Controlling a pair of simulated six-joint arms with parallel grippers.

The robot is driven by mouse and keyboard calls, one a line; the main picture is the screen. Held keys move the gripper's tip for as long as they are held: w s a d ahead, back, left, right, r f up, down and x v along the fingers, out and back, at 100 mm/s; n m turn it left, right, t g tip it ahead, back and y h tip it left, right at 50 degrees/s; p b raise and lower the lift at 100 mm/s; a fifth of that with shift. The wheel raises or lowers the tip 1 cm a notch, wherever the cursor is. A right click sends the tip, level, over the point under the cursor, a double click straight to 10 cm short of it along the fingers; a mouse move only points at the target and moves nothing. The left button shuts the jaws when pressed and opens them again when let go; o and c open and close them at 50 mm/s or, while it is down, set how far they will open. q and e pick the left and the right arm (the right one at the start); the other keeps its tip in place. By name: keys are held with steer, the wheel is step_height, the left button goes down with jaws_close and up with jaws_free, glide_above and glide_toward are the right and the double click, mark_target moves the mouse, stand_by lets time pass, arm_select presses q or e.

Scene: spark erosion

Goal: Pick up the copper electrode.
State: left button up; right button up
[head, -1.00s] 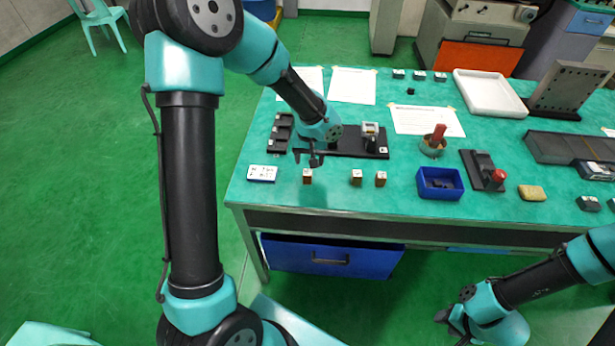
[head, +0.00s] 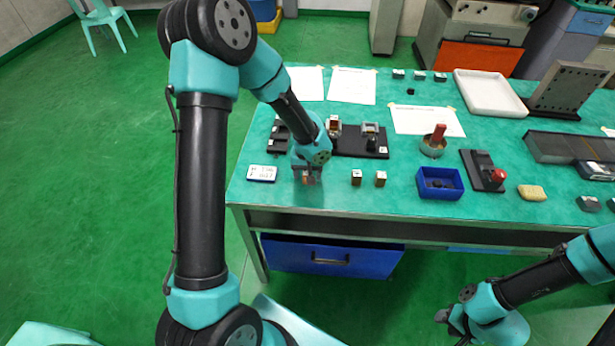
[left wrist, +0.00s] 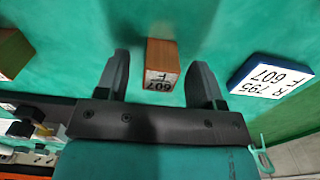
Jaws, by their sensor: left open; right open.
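The copper electrode (left wrist: 162,53) is a small orange-brown block with a white top label, "F 607". In the left wrist view it stands between the two spread fingers of my left gripper (left wrist: 160,72), with a gap on both sides. In the head view my left gripper (head: 307,179) is low over the table's front left and hides most of this block. Two similar blocks (head: 356,177) (head: 380,178) stand to its right. My right gripper (head: 455,322) is open, below the table's front edge.
A black rack (head: 358,142) with fixtures is just behind the left gripper. A blue bin (head: 440,194), a black holder with a red knob (head: 483,172) and a red-topped pot (head: 433,147) stand to the right. Green tabletop is free around the blocks.

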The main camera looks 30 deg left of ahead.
arm_select(q)
steer(key=shift+f, duration=0.25)
steer(key=shift+c, duration=0.4)
jaws_close()
